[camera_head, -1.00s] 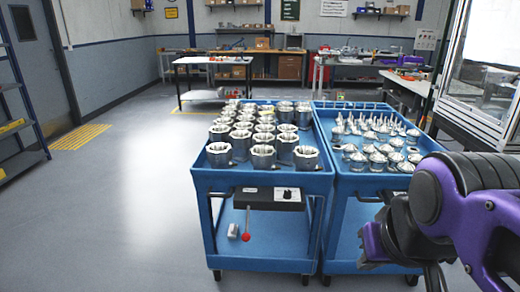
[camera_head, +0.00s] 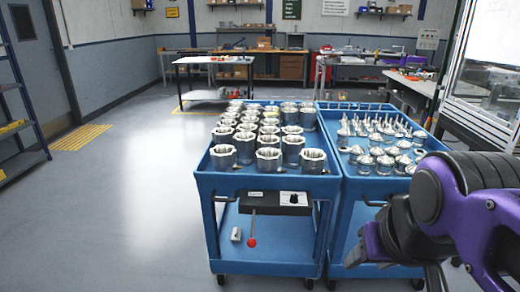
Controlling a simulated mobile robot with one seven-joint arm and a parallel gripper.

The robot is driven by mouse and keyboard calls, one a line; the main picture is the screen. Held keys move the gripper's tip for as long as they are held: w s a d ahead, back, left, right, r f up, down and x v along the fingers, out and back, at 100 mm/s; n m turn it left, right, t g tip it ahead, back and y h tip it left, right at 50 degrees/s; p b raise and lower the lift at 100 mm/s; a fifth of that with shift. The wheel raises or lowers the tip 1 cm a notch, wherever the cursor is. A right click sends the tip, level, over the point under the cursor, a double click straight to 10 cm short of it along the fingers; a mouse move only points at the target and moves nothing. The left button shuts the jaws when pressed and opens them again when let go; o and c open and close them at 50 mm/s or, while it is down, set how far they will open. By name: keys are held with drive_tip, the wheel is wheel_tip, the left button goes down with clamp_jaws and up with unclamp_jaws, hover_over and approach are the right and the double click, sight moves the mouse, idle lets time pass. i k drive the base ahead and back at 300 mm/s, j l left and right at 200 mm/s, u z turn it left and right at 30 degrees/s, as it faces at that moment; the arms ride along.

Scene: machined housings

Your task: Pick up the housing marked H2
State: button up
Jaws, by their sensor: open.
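Several silver, open-topped machined housings stand upright in rows on the top tray of the left blue cart (camera_head: 262,184). A front housing (camera_head: 313,161) is at the tray's near right corner; another (camera_head: 268,160) is beside it, and a third (camera_head: 223,157) is at the left. Marks on them are too small to read, so I cannot tell which is H2. My gripper (camera_head: 398,266) is at the lower right, at the end of my purple and black arm, in front of the right cart. It is open, partly cut off by the frame, and apart from the housings.
A second blue cart (camera_head: 345,200) touches or nearly touches the left one and carries several pointed metal parts (camera_head: 385,160). The floor (camera_head: 130,220) to the left is clear. Workbenches (camera_head: 205,62) stand behind.

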sight(223, 158)
drive_tip(key=i+j, duration=1.2)
drive_tip(key=j, duration=0.2)
